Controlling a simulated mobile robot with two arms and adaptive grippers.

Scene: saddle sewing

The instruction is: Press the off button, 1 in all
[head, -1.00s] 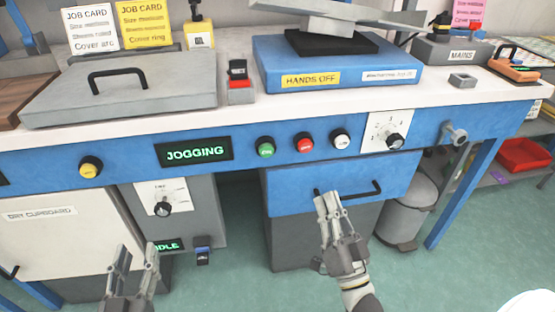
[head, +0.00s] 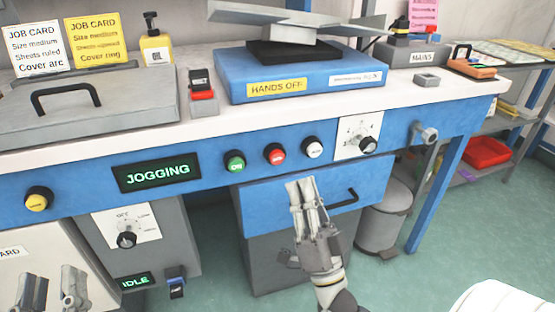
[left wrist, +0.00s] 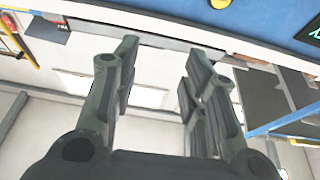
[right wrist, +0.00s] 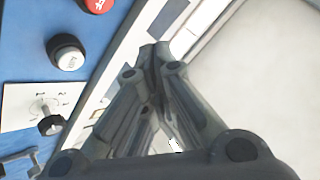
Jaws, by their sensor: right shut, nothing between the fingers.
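The red button (head: 275,154), whose label is too small to read for sure, sits on the blue front panel between the green button (head: 235,162) and the white button (head: 313,147). Its edge shows at the top of the right wrist view (right wrist: 97,4). My right gripper (head: 300,182) is shut and empty, just below and slightly right of the red button in the picture, apart from it. Its closed fingers also show in the right wrist view (right wrist: 155,62). My left gripper (head: 58,285) is open and empty at the lower left; its fingers stand apart in the left wrist view (left wrist: 155,75).
A rotary knob (head: 367,145) and a grey crank (head: 426,133) are right of the buttons. A JOGGING display (head: 157,173) is left of them. A drawer handle (head: 345,199) lies below. A yellow button (head: 38,200) is at far left.

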